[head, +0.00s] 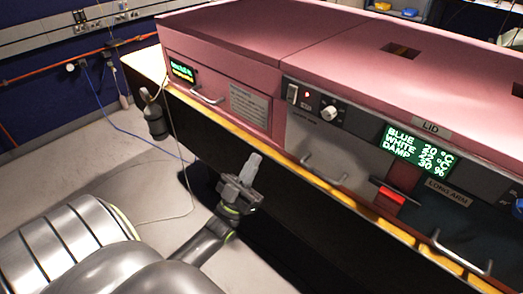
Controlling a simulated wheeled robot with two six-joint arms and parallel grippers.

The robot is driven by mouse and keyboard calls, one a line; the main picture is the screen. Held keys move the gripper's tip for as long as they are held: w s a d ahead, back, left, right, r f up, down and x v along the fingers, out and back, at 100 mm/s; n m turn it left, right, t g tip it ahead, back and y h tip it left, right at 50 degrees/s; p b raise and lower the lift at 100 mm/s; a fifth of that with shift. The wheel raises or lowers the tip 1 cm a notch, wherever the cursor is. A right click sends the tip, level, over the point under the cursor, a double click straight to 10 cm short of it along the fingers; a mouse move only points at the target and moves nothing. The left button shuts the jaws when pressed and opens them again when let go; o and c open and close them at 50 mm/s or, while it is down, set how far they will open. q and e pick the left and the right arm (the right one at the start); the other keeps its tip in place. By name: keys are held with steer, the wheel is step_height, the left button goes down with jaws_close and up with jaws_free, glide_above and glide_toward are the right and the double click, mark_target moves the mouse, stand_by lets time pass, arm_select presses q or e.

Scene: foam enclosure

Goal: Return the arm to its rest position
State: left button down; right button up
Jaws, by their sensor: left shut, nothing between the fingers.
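My left gripper (250,168) is in the middle of the head view, at the end of my left arm, which comes in from the lower left. Its fingers are together and point up, with nothing held between them. It stands in front of the dark side below the pink enclosure's panel, and in the picture it is apart from the handles. My right gripper does not show.
The pink foam enclosure (290,32) fills the right. Its front carries metal handles (325,170), a knob (333,113), a red part (391,196) and a green text display (416,150). A yellow edge runs below. A bottle (155,122) hangs at left. Grey floor (120,150) is open at left.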

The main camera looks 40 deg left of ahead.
arm_select(q)
steer(key=shift+s+f, duration=0.3)
steer(key=shift+f, duration=0.05)
stand_by(0.3)
steer(key=s+a+f+n+g+y, duration=0.15)
steer(key=f+g, duration=0.55)
steer(key=f, duration=1.1)
steer(key=s+a+f+g+y, duration=0.1)
steer(key=s+f+g+y, duration=0.35)
steer(key=f, duration=1.25)
steer(key=s+d+f+g+h, duration=0.2)
steer(key=s+f+g, duration=0.7)
steer(key=f, duration=0.5)
steer(key=s+d+f+g, duration=0.2)
steer(key=s+f+g, duration=0.1)
steer(key=s, duration=0.6)
steer(key=s+d+f+g, duration=0.1)
steer(key=s+f+g, duration=0.2)
steer(key=s, duration=0.7)
step_height(320, 180, down, 2)
steer(key=shift+s+d+f+h, duration=0.15)
steer(key=shift+s+d+h, duration=0.15)
steer(key=shift+d, duration=0.05)
